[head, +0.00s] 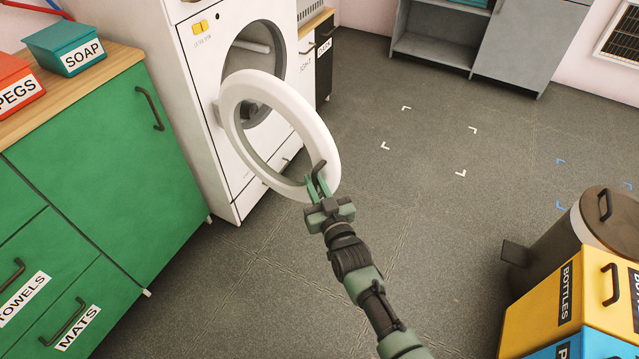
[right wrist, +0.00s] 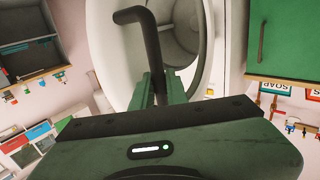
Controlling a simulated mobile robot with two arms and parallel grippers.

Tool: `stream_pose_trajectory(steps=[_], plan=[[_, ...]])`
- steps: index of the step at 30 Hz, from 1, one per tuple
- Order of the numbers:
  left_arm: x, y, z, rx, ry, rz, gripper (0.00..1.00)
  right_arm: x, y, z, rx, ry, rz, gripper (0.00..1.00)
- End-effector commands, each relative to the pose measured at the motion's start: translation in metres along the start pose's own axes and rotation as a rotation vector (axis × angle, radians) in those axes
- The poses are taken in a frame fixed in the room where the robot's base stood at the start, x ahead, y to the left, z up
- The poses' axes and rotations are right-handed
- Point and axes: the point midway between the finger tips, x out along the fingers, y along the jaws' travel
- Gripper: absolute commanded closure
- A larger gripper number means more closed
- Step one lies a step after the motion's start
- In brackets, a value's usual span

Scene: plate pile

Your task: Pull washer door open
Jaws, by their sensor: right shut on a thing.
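The white washer (head: 200,75) stands at the upper left of the head view. Its round door (head: 236,128), a white ring with a clear middle, is swung out from the dark drum opening (head: 262,52). My right gripper (head: 317,188) is shut on the dark door handle (head: 321,172) at the ring's lower right edge. In the right wrist view the bent black handle (right wrist: 150,45) rises between the green fingers (right wrist: 158,88), with the white door ring (right wrist: 112,60) behind it. My left gripper is in neither view.
A green cabinet (head: 130,150) with SOAP (head: 72,48) and PEGS (head: 18,88) boxes stands left of the washer. A dark bin (head: 570,235) and yellow BOTTLES box (head: 545,305) stand at lower right. The floor (head: 430,220) between is clear.

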Motion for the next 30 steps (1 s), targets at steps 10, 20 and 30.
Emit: stream_pose_trajectory(steps=[10,20,30], plan=[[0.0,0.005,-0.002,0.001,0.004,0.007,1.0,0.003,-0.005,-0.005,0.001,0.01,-0.009,1.0],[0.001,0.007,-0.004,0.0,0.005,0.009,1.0,0.003,-0.004,-0.004,0.001,0.008,-0.008,0.64],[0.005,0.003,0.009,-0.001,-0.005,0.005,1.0,-0.014,-0.002,-0.002,0.0,0.002,-0.007,0.64]])
